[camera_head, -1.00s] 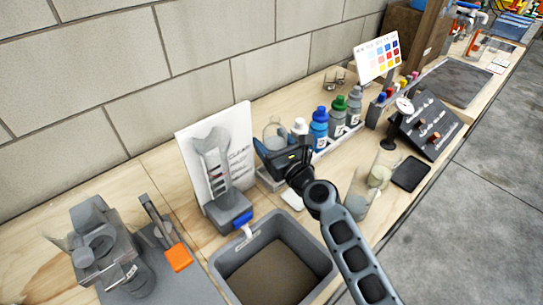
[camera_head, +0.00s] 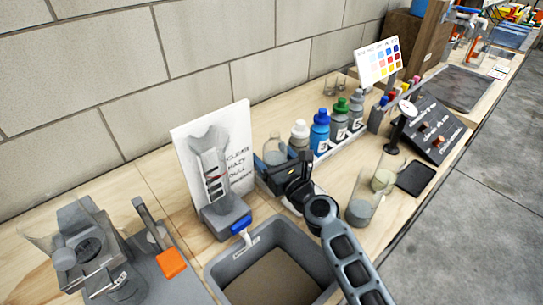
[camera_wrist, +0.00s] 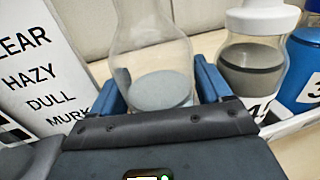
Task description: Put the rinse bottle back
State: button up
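The clear bottle I take for the rinse bottle (camera_head: 275,150) stands upright between the fingers of my gripper (camera_head: 275,172). The wrist view shows this clear bottle (camera_wrist: 155,45), with grey at its bottom, between the two blue fingers of my gripper (camera_wrist: 162,92). They look closed on its sides. It is at the left end of the bottle row, beside a white-capped bottle (camera_head: 299,136). The pale bottle rack (camera_head: 340,147) runs under the row. My gripper hides the rinse bottle's base, so I cannot tell whether it touches the rack.
Blue (camera_head: 320,133), green-capped and grey bottles stand to the right. A white sign (camera_head: 236,140) stands close on the left, with a grey bin (camera_head: 225,268) in front. Clear beakers (camera_head: 362,205) stand at right front. A black stand (camera_head: 404,120) is farther right.

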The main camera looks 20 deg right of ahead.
jog(key=shift+r, duration=0.2)
jog(key=s, duration=0.4)
jog(key=s+d, duration=0.1)
jog(key=s, duration=0.7)
jog(key=shift+d, duration=0.2)
jog(key=shift+f, duration=0.1)
